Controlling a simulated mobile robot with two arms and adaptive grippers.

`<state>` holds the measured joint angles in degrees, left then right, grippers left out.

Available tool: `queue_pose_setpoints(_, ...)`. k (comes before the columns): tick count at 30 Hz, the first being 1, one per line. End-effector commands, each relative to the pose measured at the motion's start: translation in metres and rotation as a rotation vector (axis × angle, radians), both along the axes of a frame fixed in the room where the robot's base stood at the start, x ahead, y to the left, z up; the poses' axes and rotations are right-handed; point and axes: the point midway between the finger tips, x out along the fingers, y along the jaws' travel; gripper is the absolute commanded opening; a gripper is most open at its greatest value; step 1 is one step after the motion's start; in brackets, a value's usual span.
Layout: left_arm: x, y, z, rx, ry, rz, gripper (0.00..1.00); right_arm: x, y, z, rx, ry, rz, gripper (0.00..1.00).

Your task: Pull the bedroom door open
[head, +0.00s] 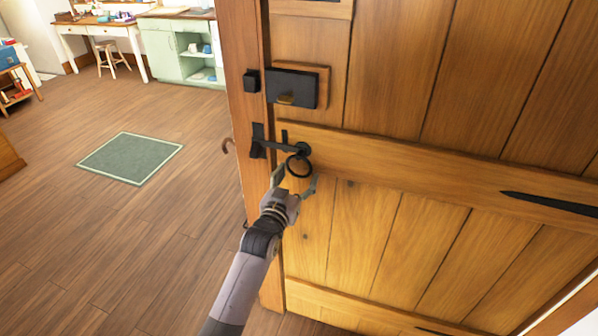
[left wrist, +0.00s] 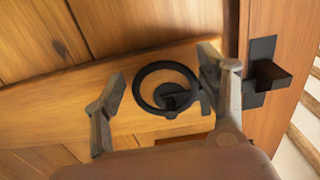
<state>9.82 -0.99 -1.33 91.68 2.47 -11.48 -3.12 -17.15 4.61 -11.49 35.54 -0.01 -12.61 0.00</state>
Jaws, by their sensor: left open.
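The wooden bedroom door (head: 390,120) fills the right of the head view and stands at or close to its frame post (head: 245,130). A black ring handle (head: 299,166) with a latch bar (head: 275,147) sits near the door's left edge. My left gripper (head: 296,181) is open at the ring, its fingers apart. In the left wrist view the ring (left wrist: 166,66) shows between the open fingertips (left wrist: 160,80); I cannot tell whether they touch it. The latch catch (left wrist: 264,72) is on the post to the right there. My right gripper is not in view.
A black lock box (head: 292,88) is fixed on the door above the latch. Left of the post is open wooden floor with a green rug (head: 130,157). A green cabinet (head: 160,50), a desk (head: 100,28) and a stool (head: 112,55) stand at the back.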

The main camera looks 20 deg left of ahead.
Motion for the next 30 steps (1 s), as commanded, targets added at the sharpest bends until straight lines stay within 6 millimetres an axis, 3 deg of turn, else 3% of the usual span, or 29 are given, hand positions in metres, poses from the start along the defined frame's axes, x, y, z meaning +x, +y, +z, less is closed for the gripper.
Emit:
queue_pose_setpoints(6, 0.018, -0.001, 0.0, 0.0, 0.0, 0.0, 0.66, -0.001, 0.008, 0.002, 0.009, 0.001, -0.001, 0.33)
queue_pose_setpoints(16, 0.02, -0.001, -0.001, 0.0, 0.001, 0.0, 0.66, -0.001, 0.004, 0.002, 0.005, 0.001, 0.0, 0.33)
queue_pose_setpoints(30, 0.02, -0.002, 0.0, 0.0, 0.001, -0.001, 0.35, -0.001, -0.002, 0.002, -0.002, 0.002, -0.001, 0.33)
